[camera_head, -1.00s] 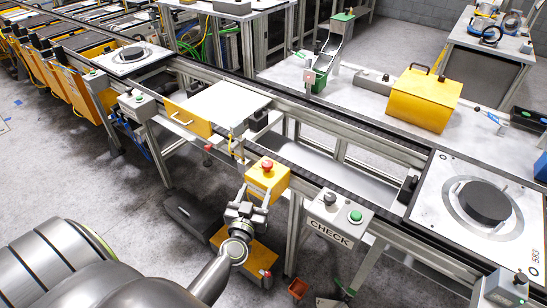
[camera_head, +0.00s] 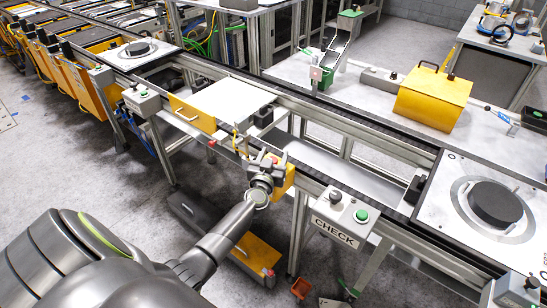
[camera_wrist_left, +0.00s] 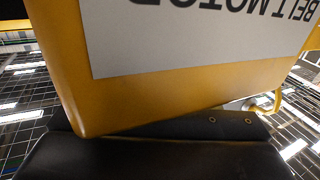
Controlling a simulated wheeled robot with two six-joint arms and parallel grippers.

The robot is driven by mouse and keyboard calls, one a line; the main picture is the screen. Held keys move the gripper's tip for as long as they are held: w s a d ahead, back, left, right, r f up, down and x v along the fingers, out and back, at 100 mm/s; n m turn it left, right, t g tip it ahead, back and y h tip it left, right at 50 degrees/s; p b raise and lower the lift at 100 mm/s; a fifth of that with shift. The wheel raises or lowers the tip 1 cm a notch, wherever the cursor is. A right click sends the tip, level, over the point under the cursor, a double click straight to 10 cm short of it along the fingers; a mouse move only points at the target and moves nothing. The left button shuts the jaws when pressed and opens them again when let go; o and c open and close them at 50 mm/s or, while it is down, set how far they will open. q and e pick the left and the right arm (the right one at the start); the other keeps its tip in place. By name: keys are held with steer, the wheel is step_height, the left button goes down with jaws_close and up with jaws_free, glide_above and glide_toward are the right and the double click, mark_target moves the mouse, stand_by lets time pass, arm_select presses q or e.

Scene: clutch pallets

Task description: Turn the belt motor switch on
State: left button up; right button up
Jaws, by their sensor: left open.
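The yellow belt motor box (camera_head: 288,180) hangs on the near rail of the conveyor in the head view, partly hidden behind my left gripper. Its red knob shows between the fingers. My left gripper (camera_head: 269,158) is open at the box, its fingers around or just in front of the knob; I cannot tell whether they touch it. In the left wrist view the box (camera_wrist_left: 72,85) fills the top, with a white label (camera_wrist_left: 180,45) reading "BELT MOTOR" upside down. The knob and fingertips are hidden there. My right gripper is not in view.
A grey CHECK box (camera_head: 340,217) with a green button and a dark knob sits to the right on the same rail. A pallet (camera_head: 458,228) with a black disc lies on the right.

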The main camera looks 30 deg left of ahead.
arm_select(q)
steer(key=shift+c, duration=0.3)
steer(key=c, duration=0.9)
